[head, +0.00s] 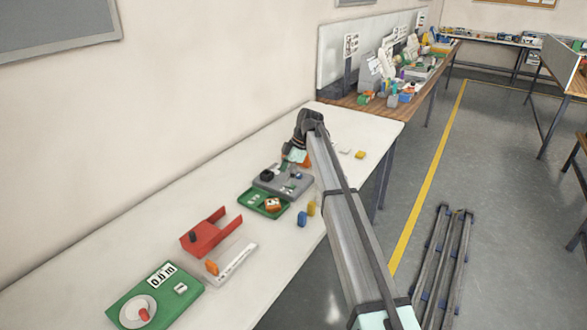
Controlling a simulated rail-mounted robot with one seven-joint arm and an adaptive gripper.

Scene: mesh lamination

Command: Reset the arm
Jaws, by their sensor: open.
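My arm reaches from the lower right of the head view up over the white table (150,235) and bends down at its far end. My gripper (291,170) is small in the picture, at the end of that bend, above or close to a grey tray-like fixture (267,186). It is open, and I see nothing held in it. Its fingertips are too small to make out clearly, and I cannot tell whether they touch the fixture. My arm hides part of the table to the right of the fixture.
A green tray (246,200) holds an orange part. Blue (302,219) and yellow (311,208) blocks stand near the table's front edge. A red bracket (206,238) and a green board with a dial (177,305) lie nearer. A cluttered wooden bench (425,92) stands behind.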

